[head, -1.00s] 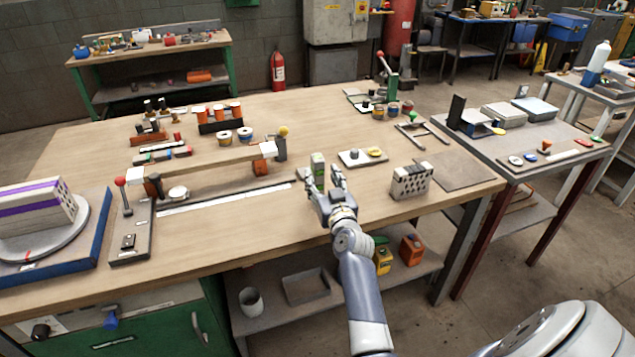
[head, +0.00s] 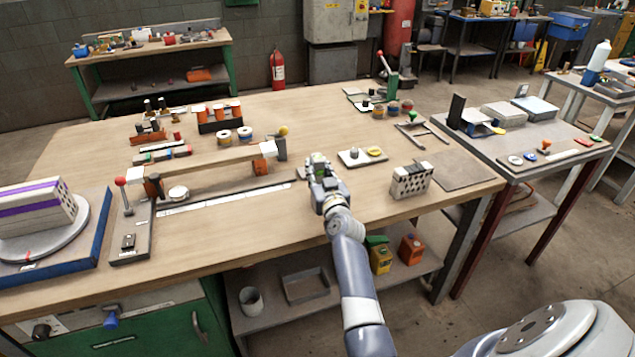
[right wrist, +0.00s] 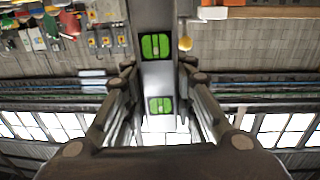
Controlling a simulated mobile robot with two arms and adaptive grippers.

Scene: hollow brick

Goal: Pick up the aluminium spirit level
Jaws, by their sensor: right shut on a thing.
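The aluminium spirit level is a grey bar with green vial windows. In the right wrist view the level (right wrist: 158,75) runs up the middle between my fingers, two green vials showing. I cannot tell whether the level touches the bench. My left gripper is not in view.
A holed hollow brick (head: 411,181) stands close to the right of the gripper. A white plate with small parts (head: 350,162) lies just behind. A long flat scale strip (head: 228,198) lies to the left. The wooden bench (head: 270,225) is bare in front of the strip.

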